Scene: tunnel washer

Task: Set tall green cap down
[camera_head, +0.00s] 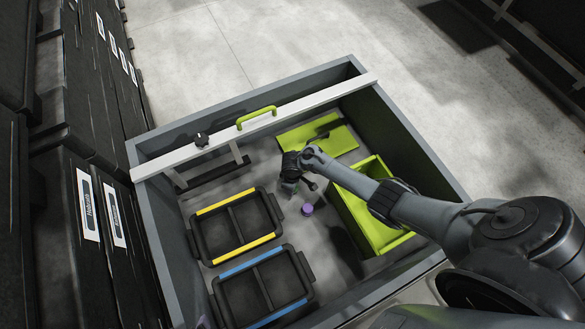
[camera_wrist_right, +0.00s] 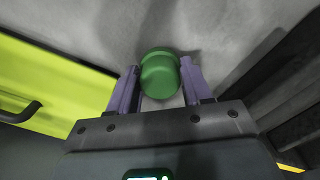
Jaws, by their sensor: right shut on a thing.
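The tall green cap (camera_wrist_right: 160,74) is a rounded green cylinder between the two purple fingers of my right gripper (camera_wrist_right: 160,95) in the wrist view. My right gripper is shut on it, over the grey floor of the tub. In the head view my right gripper (camera_head: 291,186) is inside the tub, between the yellow-edged bin and the lime green box; only a small bit of green shows there. I cannot tell whether the cap touches the floor. My left gripper is not in view.
A small purple cylinder (camera_head: 307,209) stands close to my right gripper. Black bins with a yellow edge (camera_head: 240,200) and a blue edge (camera_head: 250,265) are at left. A lime green box (camera_head: 385,240) is at right, a lime panel (camera_head: 335,143) behind. Grey walls (camera_head: 425,155) enclose the tub.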

